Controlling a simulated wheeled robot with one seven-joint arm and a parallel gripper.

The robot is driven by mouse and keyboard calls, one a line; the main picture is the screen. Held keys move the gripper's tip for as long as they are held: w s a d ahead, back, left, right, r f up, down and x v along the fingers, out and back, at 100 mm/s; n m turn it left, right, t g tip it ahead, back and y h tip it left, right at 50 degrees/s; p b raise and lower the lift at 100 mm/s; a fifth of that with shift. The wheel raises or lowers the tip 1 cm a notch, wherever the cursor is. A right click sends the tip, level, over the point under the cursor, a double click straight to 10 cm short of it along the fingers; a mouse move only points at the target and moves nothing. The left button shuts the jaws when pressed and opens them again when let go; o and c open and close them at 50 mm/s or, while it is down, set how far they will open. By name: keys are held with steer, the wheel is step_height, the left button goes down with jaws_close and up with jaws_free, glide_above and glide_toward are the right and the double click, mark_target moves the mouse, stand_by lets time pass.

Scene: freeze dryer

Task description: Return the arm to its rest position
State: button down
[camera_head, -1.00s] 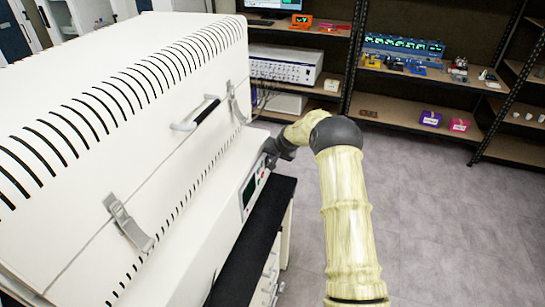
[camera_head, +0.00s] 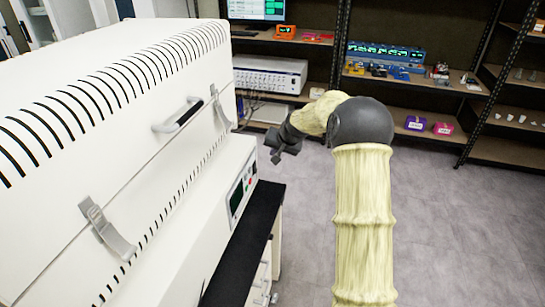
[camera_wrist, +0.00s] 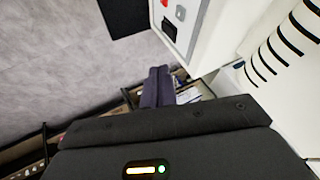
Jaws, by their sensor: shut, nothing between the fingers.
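My arm is wrapped in a pale yellow sleeve and bends at a dark joint in the head view. My gripper (camera_head: 276,154) is at its far end, just right of the freeze dryer (camera_head: 150,130) and apart from its front panel. In the wrist view the fingers of my gripper (camera_wrist: 157,88) are together with nothing between them. The freeze dryer is a large white cabinet with black vent slots, and its lid looks closed. Its control panel (camera_head: 241,190) has a small screen and buttons; it also shows at the top of the wrist view (camera_wrist: 172,22).
A black-topped bench (camera_head: 245,240) runs under the freeze dryer. Metal latches (camera_head: 107,232) and a lid handle (camera_head: 178,115) stick out from the dryer. Shelves (camera_head: 390,80) with instruments and small boxes stand at the back. Grey floor (camera_head: 440,220) is clear to the right.

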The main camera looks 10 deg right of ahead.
steer(key=shift+s+r, duration=0.1)
steer(key=s+a+n+g+h, duration=0.1)
steer(key=s+a+n+g, duration=0.1)
steer(key=s, duration=1.6)
steer(key=s+a+n+g+h, duration=0.1)
steer(key=s+a+n+g, duration=0.1)
steer(key=s, duration=1.7)
steer(key=shift+a+f, duration=0.15)
steer(key=shift+f, duration=0.15)
steer(key=shift+s, duration=0.1)
